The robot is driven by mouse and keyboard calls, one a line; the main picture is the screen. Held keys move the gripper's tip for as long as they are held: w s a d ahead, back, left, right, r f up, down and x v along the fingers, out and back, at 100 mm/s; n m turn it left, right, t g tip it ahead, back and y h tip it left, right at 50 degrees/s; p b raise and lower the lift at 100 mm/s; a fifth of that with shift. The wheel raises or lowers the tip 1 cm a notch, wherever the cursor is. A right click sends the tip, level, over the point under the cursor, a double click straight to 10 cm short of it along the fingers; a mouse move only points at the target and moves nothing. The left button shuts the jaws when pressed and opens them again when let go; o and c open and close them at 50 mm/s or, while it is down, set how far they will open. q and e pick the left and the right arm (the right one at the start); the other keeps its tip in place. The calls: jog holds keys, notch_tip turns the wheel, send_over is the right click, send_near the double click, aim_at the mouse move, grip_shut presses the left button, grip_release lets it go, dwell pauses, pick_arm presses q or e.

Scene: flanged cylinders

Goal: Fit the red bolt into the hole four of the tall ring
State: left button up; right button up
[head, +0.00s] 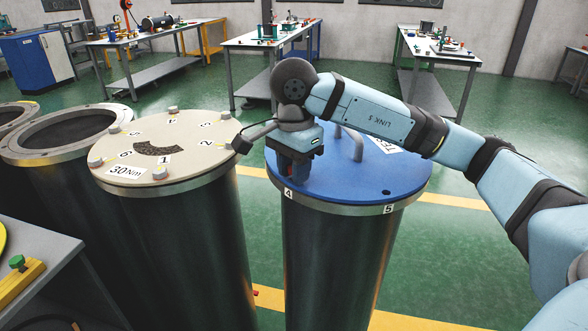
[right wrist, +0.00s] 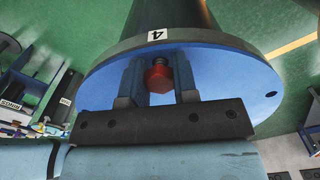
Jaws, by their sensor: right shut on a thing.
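The tall ring is the flange rim (head: 345,208) of the dark cylinder with the blue lid, with labels 4 and 5 on its edge. Label 4 (right wrist: 157,36) also shows in the right wrist view. My right gripper (head: 291,180) points down at the rim by label 4. In the right wrist view its two fingers (right wrist: 159,82) are shut on the red bolt (right wrist: 159,80), close over the blue lid (right wrist: 225,75). Hole four is hidden by the bolt and fingers, so I cannot tell whether the bolt is in it. My left gripper is out of view.
A cylinder with a cream lid (head: 190,165), numbered bolts and a 30 Nm label stands close left. Open ring cylinders (head: 65,132) stand farther left. A handle (head: 352,140) rises from the blue lid. A grey table (head: 35,260) is at front left; workbenches are behind.

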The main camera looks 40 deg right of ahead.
dwell(0.3)
jog(key=shift+f, duration=0.15)
jog(key=shift+s+f+b, duration=0.1)
jog(key=shift+f+b, duration=0.25)
jog(key=shift+b, duration=0.05)
dwell(0.4)
jog(key=shift+r, duration=0.2)
jog(key=shift+r, duration=0.1)
jog(key=shift+r+p, duration=0.7)
jog(key=shift+r, duration=0.65)
jog(key=shift+r+p, duration=1.15)
jog(key=shift+r, duration=1.2)
